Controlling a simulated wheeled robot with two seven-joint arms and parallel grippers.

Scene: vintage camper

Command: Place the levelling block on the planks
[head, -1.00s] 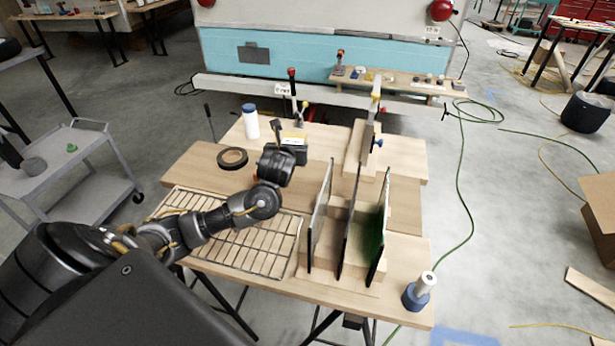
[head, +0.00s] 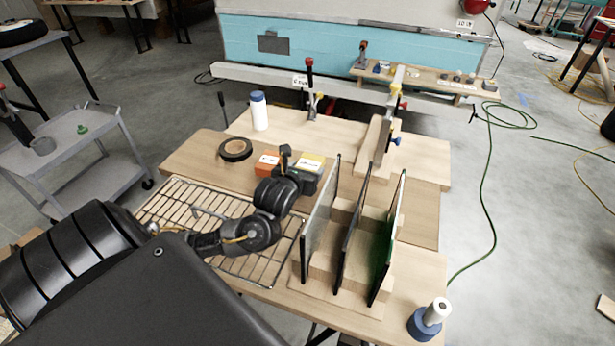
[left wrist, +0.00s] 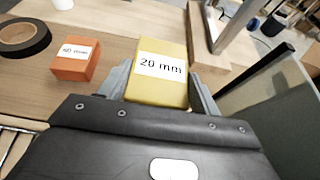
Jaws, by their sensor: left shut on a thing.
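A yellow levelling block (head: 313,160) with a white "20 mm" label sits between the fingers of my left gripper (head: 303,172). In the left wrist view the block (left wrist: 160,88) fills the gap of my left gripper (left wrist: 160,92), with a grey finger along each side. The gripper is shut on it above the worktable (head: 200,155). I cannot tell whether the block touches the wood below. An orange block (head: 267,164) with a white label stands to the left, apart from the gripper; it also shows in the left wrist view (left wrist: 75,62). My right gripper is out of view.
A rack of upright dark-edged panels (head: 345,235) stands close to the gripper's right. A wire grid (head: 165,210) lies under my left arm. A black tape roll (head: 235,149), a white bottle (head: 259,112) and a clamp on a board (head: 372,148) are farther back. A blue-based roll (head: 430,320) stands front right.

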